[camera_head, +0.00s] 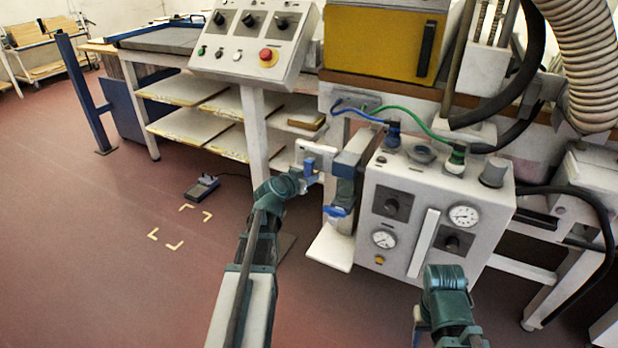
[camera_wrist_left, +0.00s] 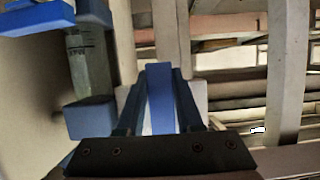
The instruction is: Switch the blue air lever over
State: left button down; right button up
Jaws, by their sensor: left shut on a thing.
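The blue air lever (camera_head: 309,165) stands out from a pale plate (camera_head: 322,156) on the left side of the grey control box. In the left wrist view the lever (camera_wrist_left: 160,90) is an upright blue bar between the two dark fingers. My left gripper (camera_head: 307,179) is shut on it, and the left wrist view also shows the gripper (camera_wrist_left: 158,104) with a finger on each side. The lever's lower part is hidden by the gripper. My right arm is at the lower right of the head view, but its gripper is not visible.
An air filter with a clear bowl (camera_wrist_left: 88,60) and blue ends stands close beside the lever. The grey control box (camera_head: 430,205) with gauges is to its right. A button panel (camera_head: 255,40) is above left. Open floor (camera_head: 110,240) lies left.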

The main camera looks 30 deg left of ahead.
dwell(0.3)
pick_arm(q)
jog(key=c, duration=0.6)
grip_release()
jog(key=shift+o, duration=0.2)
